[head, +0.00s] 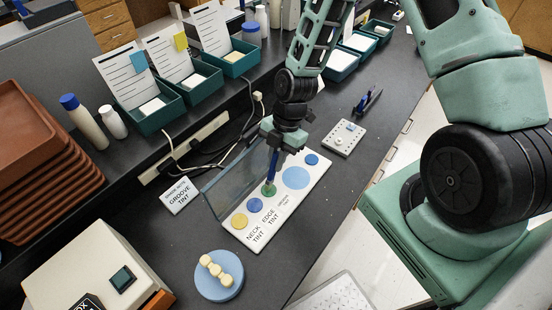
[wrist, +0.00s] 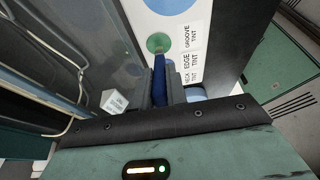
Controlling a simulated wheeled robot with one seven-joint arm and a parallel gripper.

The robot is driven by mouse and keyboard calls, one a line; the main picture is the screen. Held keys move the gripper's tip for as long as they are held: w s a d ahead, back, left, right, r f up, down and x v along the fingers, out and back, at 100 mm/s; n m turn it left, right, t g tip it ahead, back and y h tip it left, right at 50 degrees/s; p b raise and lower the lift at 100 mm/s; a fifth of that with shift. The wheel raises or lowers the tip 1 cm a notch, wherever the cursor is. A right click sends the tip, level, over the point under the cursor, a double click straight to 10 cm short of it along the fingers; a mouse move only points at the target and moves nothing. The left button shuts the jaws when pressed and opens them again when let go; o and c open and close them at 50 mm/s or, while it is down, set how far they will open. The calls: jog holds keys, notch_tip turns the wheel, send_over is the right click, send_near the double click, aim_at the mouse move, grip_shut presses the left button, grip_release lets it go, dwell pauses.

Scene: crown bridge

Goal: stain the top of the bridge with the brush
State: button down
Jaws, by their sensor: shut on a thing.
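My gripper (head: 277,148) is shut on a dark blue brush (head: 272,168), held upright with its tip down at the green tint spot (head: 268,189) on the white palette board (head: 283,232). The brush (wrist: 160,80) also shows between the fingers in the wrist view, its tip at the green spot (wrist: 158,43); I cannot tell whether it touches. The bridge (head: 215,269), several cream tooth shapes in a row, lies on a round blue stand (head: 213,293) at the front. The bridge is not in the wrist view.
A clear upright panel (head: 235,180) stands along the palette's left side. A card (head: 180,195) reading "groove tint" lies left of it. A beige box (head: 95,270) stands front left. A white block with knobs (head: 343,138) lies behind right. Bare bench surrounds the blue stand.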

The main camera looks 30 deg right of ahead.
jog(key=shift+r+p, duration=2.3)
jog(key=shift+r, duration=0.9)
jog(key=shift+f, duration=0.1)
